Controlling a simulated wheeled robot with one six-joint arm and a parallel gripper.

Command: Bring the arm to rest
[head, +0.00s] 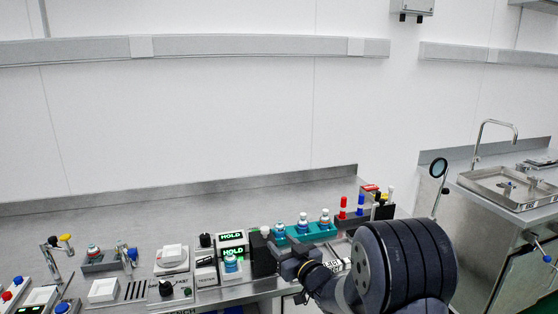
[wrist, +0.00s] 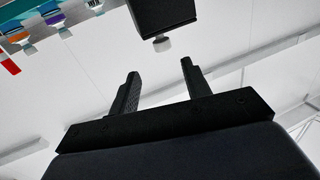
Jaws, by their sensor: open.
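My gripper (head: 288,259) is in the head view at the lower middle, over the front part of the steel bench, with my dark arm behind it at the right. In the wrist view my gripper (wrist: 158,78) shows two black fingers spread apart with nothing between them. A black block with a pale round knob (wrist: 162,44) appears beyond the fingertips in the wrist view. In the head view a black upright block (head: 262,256) stands just left of the gripper; I cannot tell whether they touch.
A teal rack (head: 304,234) with several vials stands behind the gripper. Left of it are panels lit HOLD (head: 232,237), a vial (head: 231,265) and a white device (head: 172,259). Red and blue markers (head: 343,207) stand to the right. A sink (head: 510,187) is farther right.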

